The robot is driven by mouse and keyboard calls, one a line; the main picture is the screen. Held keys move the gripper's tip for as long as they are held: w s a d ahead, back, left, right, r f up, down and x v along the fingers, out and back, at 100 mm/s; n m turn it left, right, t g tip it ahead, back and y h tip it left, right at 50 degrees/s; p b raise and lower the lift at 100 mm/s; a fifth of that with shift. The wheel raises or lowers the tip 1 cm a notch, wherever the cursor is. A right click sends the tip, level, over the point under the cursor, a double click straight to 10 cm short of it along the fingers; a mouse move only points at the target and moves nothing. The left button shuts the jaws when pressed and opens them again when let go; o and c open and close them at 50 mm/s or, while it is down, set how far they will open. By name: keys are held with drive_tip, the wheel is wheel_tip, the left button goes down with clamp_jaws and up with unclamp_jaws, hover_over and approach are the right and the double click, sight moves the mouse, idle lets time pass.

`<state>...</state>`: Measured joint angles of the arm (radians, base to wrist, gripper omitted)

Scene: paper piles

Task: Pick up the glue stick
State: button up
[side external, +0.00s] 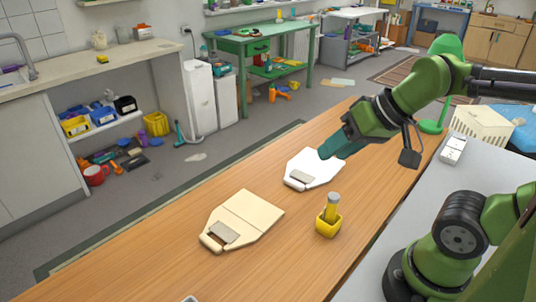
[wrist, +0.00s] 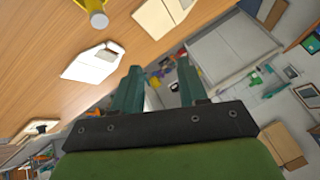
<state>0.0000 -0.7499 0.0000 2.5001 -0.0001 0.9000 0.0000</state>
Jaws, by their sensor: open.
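A small yellow square cup (side external: 327,226) stands on the wooden table, with an upright grey-and-yellow cylinder (side external: 332,204) in it that looks like the glue stick. In the wrist view, a yellow round-ended thing (wrist: 97,16) at the top edge, partly cut off, appears to be the same item. My gripper (side external: 333,147) is above the table, behind the cup and apart from it, over the white board's far end. In the wrist view its two teal fingers (wrist: 160,82) stand apart with nothing between them.
A white clipboard-like board (side external: 318,168) lies under my gripper; it also shows in the wrist view (wrist: 92,66). A cream board (side external: 246,212) lies to its left. The wooden table (side external: 150,270) is clear around the cup. A white box (side external: 453,145) sits at the right.

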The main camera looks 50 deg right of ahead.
drive_tip(key=shift+o, duration=1.4)
drive_tip(key=n+g+h, duration=0.2)
drive_tip(key=n+g, duration=0.5)
hover_over(332, 208)
drive_tip(key=d, duration=0.1)
wheel_tip(332, 208, down, 4)
drive_tip(key=f, duration=1.6)
drive_tip(key=shift+w+d, duration=0.1)
drive_tip(key=shift+w, duration=0.2)
drive_tip(key=shift+r, duration=0.1)
clamp_jaws()
